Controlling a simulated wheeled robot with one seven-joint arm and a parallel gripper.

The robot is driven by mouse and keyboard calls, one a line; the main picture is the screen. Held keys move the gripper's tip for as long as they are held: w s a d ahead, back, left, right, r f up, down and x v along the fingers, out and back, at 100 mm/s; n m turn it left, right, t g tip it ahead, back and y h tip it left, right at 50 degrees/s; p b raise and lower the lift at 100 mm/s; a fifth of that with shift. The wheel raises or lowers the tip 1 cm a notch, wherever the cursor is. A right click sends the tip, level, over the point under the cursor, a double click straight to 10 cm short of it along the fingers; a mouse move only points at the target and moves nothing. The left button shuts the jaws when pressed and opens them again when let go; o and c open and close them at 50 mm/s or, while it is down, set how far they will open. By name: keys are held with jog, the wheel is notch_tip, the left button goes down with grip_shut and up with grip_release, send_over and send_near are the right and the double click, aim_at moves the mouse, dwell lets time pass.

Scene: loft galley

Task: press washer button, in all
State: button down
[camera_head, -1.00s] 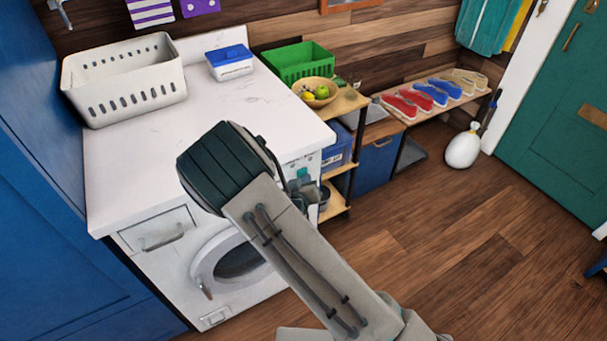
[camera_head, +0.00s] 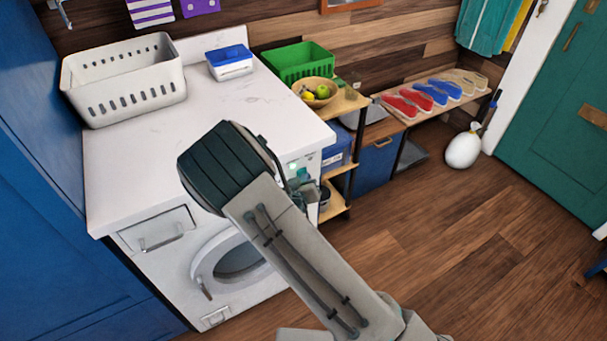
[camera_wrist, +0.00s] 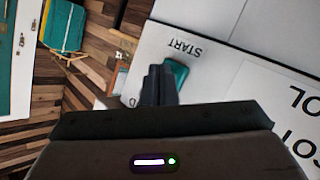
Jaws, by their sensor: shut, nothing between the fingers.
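The white washer (camera_head: 178,272) stands under the marble-look counter, with its round door (camera_head: 203,262) closed. Its control panel is at the upper right of the front, partly hidden by my arm. In the wrist view a teal button (camera_wrist: 177,71) sits on the white panel below the word START, which appears upside down. My gripper (camera_wrist: 160,72) is shut and empty, its dark fingertips overlapping the button's left side in the picture. I cannot tell whether they touch it. In the head view my gripper (camera_head: 303,190) is close to the panel, partly hidden behind my wrist.
The counter (camera_head: 150,175) holds a white basket (camera_head: 130,101) and a blue-lidded box (camera_head: 230,64). A shelf unit (camera_head: 347,104) with a green crate (camera_head: 298,60) and fruit bowl (camera_head: 311,99) stands just right of the washer. Open wood floor (camera_head: 440,260) lies to the right.

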jog(key=shift+s+d, duration=0.4)
jog(key=shift+s, duration=0.3)
jog(key=shift+s+d+b, duration=0.3)
jog(key=shift+s+d, duration=0.4)
jog(key=shift+s, duration=0.35)
jog(key=shift+s+d+b, duration=0.25)
jog(key=shift+s+d, duration=0.45)
jog(key=shift+s, duration=0.3)
